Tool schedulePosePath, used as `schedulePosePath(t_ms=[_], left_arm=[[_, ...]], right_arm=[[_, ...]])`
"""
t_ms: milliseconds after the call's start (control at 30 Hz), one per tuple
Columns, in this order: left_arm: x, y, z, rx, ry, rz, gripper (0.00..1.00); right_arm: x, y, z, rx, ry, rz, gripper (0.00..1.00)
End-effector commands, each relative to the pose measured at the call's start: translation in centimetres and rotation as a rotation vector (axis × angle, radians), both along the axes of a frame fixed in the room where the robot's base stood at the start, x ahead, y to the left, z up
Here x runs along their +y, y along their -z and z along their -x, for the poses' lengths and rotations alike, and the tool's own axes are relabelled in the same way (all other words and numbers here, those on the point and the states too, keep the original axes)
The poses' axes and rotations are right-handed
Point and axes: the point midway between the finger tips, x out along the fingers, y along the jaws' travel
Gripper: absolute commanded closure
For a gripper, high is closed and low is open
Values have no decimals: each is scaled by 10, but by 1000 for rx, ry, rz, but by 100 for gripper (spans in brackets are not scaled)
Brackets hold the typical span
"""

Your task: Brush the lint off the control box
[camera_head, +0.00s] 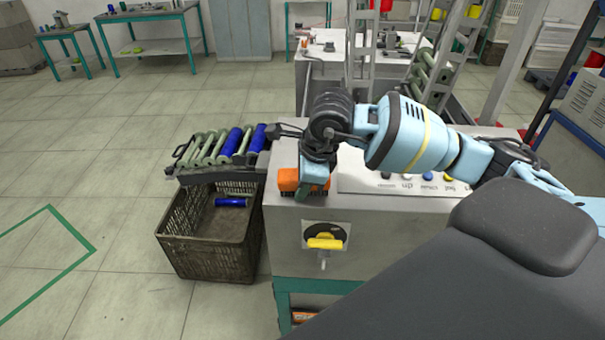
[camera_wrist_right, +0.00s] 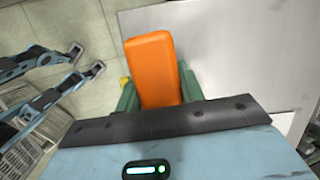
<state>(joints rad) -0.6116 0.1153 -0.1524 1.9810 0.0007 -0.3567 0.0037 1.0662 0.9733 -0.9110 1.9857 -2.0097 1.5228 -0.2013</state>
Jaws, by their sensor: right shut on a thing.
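My right gripper (camera_head: 312,165) is shut on an orange brush (camera_head: 289,180). The brush's dark bristles are at the left front corner of the grey control box (camera_head: 390,225); I cannot tell whether they touch its top. In the right wrist view, the orange brush (camera_wrist_right: 152,68) stands between green finger parts, with the pale box top (camera_wrist_right: 250,60) to its right. My forearm hides part of the box top and its button panel (camera_head: 355,183). I cannot make out any lint. My left gripper does not clearly show.
A rack of green and blue bobbins (camera_head: 238,142) stands left of the box above a dark crate (camera_head: 215,258) holding a blue bobbin. A yellow handle (camera_head: 325,243) sticks out of the box front. Blue-black prongs (camera_wrist_right: 40,62) in the wrist view are unclear.

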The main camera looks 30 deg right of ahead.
Motion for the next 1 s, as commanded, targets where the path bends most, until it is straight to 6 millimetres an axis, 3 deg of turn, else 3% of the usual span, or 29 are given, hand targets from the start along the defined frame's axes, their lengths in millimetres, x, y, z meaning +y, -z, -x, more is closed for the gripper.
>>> schedulePosePath(t_ms=[433, 1000], left_arm=[[0, 1, 1, 3, 0, -1, 18], [0, 0, 0, 1, 0, 0, 18]], right_arm=[[2, 3, 4, 11, -1, 0, 80], [9, -47, 11, 3, -1, -2, 80]])
